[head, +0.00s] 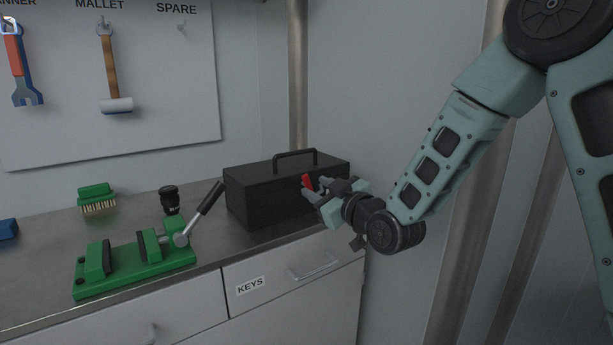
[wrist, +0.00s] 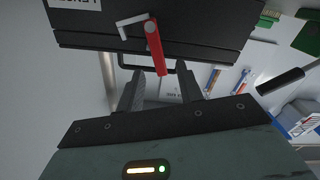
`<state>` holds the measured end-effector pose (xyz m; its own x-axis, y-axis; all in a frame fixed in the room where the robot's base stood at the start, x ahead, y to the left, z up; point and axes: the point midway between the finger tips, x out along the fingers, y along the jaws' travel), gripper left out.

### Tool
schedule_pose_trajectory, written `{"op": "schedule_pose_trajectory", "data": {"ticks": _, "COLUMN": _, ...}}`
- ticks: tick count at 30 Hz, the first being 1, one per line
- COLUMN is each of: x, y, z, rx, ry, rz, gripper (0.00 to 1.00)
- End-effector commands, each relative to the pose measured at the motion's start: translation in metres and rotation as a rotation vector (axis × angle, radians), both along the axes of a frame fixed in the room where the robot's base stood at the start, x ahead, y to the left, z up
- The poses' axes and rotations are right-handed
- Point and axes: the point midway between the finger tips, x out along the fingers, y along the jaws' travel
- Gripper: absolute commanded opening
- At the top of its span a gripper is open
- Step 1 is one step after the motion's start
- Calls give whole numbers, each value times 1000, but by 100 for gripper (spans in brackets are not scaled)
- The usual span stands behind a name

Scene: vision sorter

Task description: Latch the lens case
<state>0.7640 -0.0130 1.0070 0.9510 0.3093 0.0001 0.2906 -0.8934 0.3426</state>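The lens case (head: 265,190) is a black box with a top handle, standing lid down flat on the bench. Its front face (wrist: 210,25) fills the top of the wrist view, with part of a white label visible. A red latch lever (wrist: 154,42) sits on that face beside a pale bent catch (wrist: 131,22); the lever also shows in the head view (head: 307,181). My gripper (wrist: 160,72) is open in front of the case. The lever's free end appears between the fingertips, with a gap on both sides. Depth and contact are unclear.
A green vise (head: 130,265) with a raised lever handle (head: 209,199) stands left of the case. A KEYS drawer (head: 285,280) is below the bench edge.

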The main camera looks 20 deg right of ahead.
Motion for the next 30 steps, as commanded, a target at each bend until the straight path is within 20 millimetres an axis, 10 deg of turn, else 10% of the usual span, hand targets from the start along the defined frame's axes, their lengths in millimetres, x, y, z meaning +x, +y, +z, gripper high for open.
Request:
{"op": "schedule_pose_trajectory", "data": {"ticks": 9, "x": 44, "y": 14, "z": 1, "rx": 2, "ry": 1, "rz": 0, "gripper": 36}}
{"op": "schedule_pose_trajectory", "data": {"ticks": 21, "x": 50, "y": 16, "z": 0, "rx": 1, "ry": 0, "rz": 0, "gripper": 36}}
{"op": "schedule_pose_trajectory", "data": {"ticks": 25, "x": 50, "y": 16, "z": 0, "rx": 1, "ry": 0, "rz": 0, "gripper": 0}}
{"op": "schedule_pose_trajectory", "data": {"ticks": 30, "x": 50, "y": 16, "z": 0, "rx": 0, "ry": 0, "rz": 0, "gripper": 0}}
